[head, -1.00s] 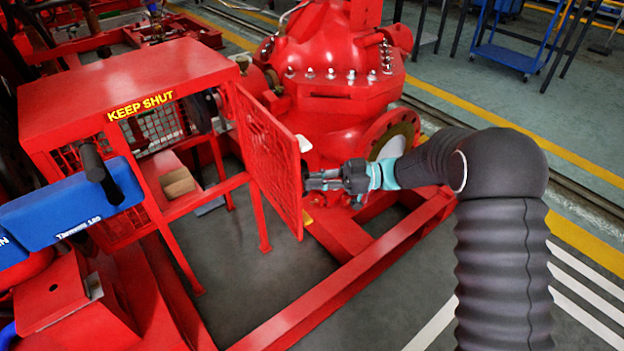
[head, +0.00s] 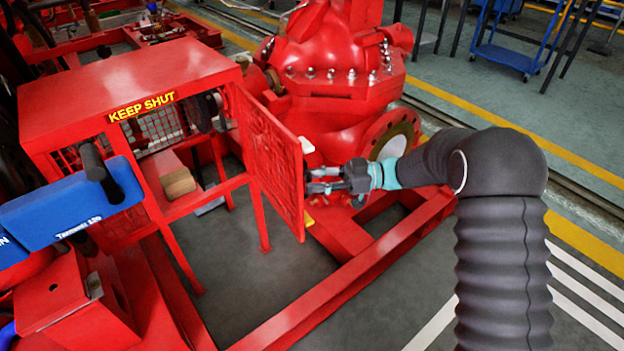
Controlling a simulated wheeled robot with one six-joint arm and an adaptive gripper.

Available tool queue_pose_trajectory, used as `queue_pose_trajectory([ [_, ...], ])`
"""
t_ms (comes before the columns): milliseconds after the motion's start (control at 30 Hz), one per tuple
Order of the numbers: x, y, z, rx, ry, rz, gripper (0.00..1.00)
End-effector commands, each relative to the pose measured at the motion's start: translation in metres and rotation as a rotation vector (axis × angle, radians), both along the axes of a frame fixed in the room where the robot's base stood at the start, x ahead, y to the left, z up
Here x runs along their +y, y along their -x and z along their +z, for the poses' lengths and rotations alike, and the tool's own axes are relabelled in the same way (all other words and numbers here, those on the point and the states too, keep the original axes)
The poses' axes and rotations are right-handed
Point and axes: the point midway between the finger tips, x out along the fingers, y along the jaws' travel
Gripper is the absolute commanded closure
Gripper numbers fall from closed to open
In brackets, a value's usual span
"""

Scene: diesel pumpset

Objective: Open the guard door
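The red mesh guard door (head: 272,160) stands swung out from the red guard box (head: 125,85), which bears the yellow words KEEP SHUT. The box front is open, and its inside shows. My gripper (head: 312,181) is at the door's free edge, on the right side of the door. Its two fingers look spread, with a gap between them and nothing visibly held. I cannot tell whether the fingertips touch the door edge. A dark part at that edge, perhaps a handle, is partly hidden.
A big red pump (head: 335,75) stands behind the door. A red base rail (head: 340,285) runs along the floor below. A blue box (head: 75,208) is at the left front. A blue trolley (head: 505,55) stands at the back right. Grey floor is bare below the door.

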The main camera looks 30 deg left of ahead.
Motion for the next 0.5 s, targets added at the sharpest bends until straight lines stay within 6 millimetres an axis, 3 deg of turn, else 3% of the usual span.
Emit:
queue_pose_trajectory([
  [500, -0.066, -0.059, -0.001, 0.0, 0.001, -0.002, 0.63],
])
